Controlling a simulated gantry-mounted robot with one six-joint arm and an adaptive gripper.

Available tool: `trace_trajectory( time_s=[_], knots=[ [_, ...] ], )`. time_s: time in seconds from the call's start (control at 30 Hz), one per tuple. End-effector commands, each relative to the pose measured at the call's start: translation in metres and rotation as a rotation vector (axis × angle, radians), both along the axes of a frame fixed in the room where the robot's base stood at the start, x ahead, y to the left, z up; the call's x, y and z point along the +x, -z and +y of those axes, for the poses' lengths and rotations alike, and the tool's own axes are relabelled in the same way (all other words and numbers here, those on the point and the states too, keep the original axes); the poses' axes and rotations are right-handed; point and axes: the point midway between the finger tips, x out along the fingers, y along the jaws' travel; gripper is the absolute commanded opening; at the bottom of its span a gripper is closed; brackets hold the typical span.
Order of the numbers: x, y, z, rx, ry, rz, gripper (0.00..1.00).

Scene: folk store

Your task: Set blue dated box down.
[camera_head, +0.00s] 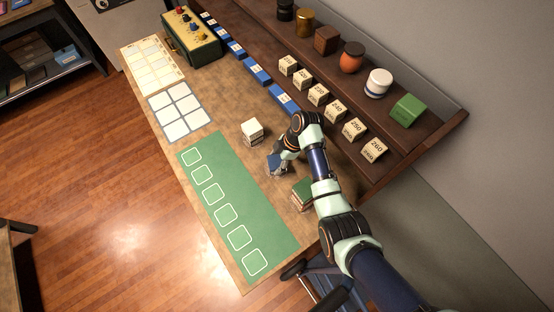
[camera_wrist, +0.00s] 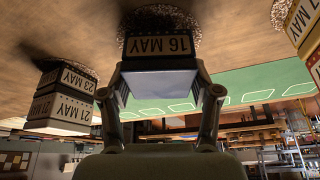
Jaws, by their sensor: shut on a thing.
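The blue dated box (camera_head: 274,162) is in my gripper (camera_head: 279,158), over the wooden table between the white boxes and the green ones. In the wrist view the held box (camera_wrist: 160,46) reads "16 MAY" upside down, and the fingers of my gripper (camera_wrist: 160,88) are shut on its two sides. A dark shadow lies on the table right beside the box. The box is low over the wood; I cannot tell whether it touches. My arm partly covers it in the head view.
White dated boxes (camera_head: 252,131) are stacked behind it; they also show in the wrist view (camera_wrist: 62,108). Green boxes (camera_head: 303,192) stand to its right. The green mat (camera_head: 202,160) with empty white outlines lies to the left. Numbered cubes (camera_head: 318,94) line the shelf edge.

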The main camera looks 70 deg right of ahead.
Motion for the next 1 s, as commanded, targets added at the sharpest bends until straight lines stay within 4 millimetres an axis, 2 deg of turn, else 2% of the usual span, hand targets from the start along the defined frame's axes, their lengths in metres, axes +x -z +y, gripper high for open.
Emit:
trace_trajectory(
  time_s=[0.83, 0.87, 1.0],
  knots=[
    [0.000, 0.012, 0.000, 0.000, 0.000, 0.000, 0.25],
    [0.000, 0.011, 0.000, -0.001, 0.000, 0.000, 0.66],
    [0.000, 0.010, 0.000, 0.000, 0.000, 0.000, 0.89]
  ],
)
